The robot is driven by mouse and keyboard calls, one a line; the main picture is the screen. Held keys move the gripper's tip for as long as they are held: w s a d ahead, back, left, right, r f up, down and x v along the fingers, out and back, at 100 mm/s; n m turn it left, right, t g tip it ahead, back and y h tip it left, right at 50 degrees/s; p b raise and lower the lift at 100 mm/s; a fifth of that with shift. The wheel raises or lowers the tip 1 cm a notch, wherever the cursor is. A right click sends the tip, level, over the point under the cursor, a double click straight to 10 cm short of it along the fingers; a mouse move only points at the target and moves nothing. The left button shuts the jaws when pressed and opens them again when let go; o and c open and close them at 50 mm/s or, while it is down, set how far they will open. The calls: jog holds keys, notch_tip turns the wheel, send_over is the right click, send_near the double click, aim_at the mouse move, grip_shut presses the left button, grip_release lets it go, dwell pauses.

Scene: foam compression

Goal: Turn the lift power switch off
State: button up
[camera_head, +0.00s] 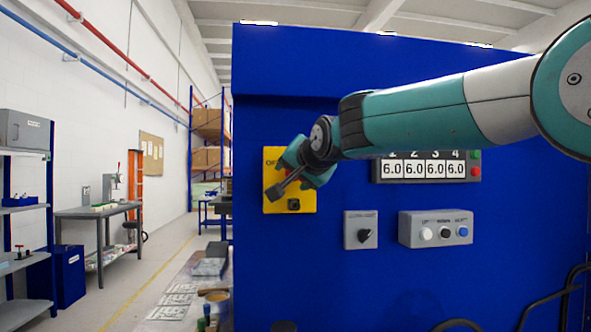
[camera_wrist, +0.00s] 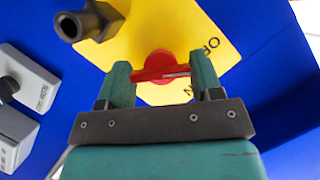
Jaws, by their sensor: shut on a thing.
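The lift power switch is a yellow plate (camera_head: 303,205) on the blue panel, with a red handle (camera_wrist: 160,68) on it. In the head view my gripper (camera_head: 302,178) covers most of the handle. In the wrist view my gripper (camera_wrist: 161,74) has its two green fingers on either end of the red handle and is shut on it. The handle lies across the picture between the fingers. The letters OF and N show on the yellow plate (camera_wrist: 215,15); the rest of the lettering is hidden. Which label the handle points to, I cannot tell.
A dark fitting (camera_wrist: 92,20) juts out from the yellow plate close to my fingers. Right of the plate are a grey box with a dark knob (camera_head: 364,236), a push-button box (camera_head: 436,228) and a number display (camera_head: 424,168). A workbench (camera_head: 98,212) stands far left.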

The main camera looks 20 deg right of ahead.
jog(key=n, duration=0.1)
jog(key=n+h+p, duration=0.1)
jog(key=shift+a+r+n+g, duration=0.1)
jog(key=shift+r+n+g, duration=0.05)
jog(key=shift+n+g, duration=0.2)
jog(key=shift+n+g+h+p, duration=0.45)
jog(key=shift+n+h+p, duration=0.6)
jog(key=shift+n, duration=0.2)
jog(key=o, duration=0.6)
jog(key=shift+o, duration=0.2)
jog(key=b+v, duration=0.2)
jog(key=v, duration=1.5)
jog(key=shift+s+a, duration=0.2)
jog(key=shift+a, duration=0.05)
